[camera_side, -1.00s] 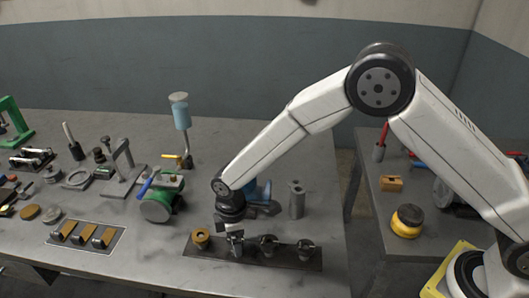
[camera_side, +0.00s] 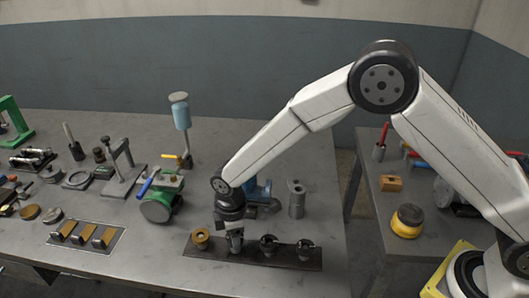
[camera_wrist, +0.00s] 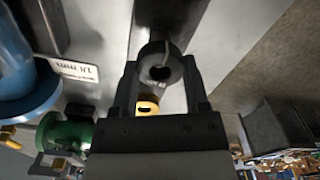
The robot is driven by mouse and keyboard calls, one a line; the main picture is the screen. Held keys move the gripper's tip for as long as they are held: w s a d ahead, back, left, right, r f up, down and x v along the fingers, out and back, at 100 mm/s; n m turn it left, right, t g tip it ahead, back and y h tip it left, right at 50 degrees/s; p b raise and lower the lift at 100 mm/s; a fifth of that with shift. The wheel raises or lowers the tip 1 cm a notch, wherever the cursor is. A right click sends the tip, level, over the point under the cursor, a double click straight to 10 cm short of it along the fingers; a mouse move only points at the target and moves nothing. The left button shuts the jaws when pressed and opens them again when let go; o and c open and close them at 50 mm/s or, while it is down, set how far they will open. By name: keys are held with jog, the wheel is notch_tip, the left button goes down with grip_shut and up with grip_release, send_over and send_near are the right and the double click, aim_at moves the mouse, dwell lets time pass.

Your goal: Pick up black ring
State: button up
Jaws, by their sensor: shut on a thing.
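My gripper (camera_side: 235,243) is low over the dark strip (camera_side: 252,257) near the table's front edge. In the wrist view a black ring (camera_wrist: 149,55) with a hole in its middle sits between the fingertips, and both fingers are shut on it. In the side view my gripper hides the ring. A brass ring (camera_side: 200,238) stands at the left end of the strip and also shows beyond the black ring in the wrist view (camera_wrist: 146,106). Two dark grey pieces (camera_side: 268,243) (camera_side: 305,248) stand on the strip to the right.
A grey cylinder (camera_side: 297,200) and a blue part (camera_side: 263,189) stand just behind my gripper. A green part with a blue handle (camera_side: 160,203) is to the left. A tray of brass pieces (camera_side: 88,236) lies further left. The table right of the strip is narrow.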

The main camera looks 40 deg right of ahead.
jog(key=shift+r, duration=0.4)
jog(key=s+d+r, duration=0.5)
jog(key=s+r, duration=0.6)
jog(key=s, duration=0.2)
jog(key=shift+d+r, duration=0.15)
jog(key=shift+r, duration=0.1)
dwell(0.4)
jog(key=shift+w+d+r+m, duration=0.6)
jog(key=shift+w+d+r, duration=0.5)
jog(key=shift+w, duration=2.85)
jog(key=shift+w+d+r+m, duration=0.65)
jog(key=shift+w+r, duration=0.8)
jog(key=shift+w, duration=2.45)
jog(key=shift+w+d+r+m, duration=0.55)
jog(key=shift+w+d+r, duration=0.55)
jog(key=shift+w, duration=2.85)
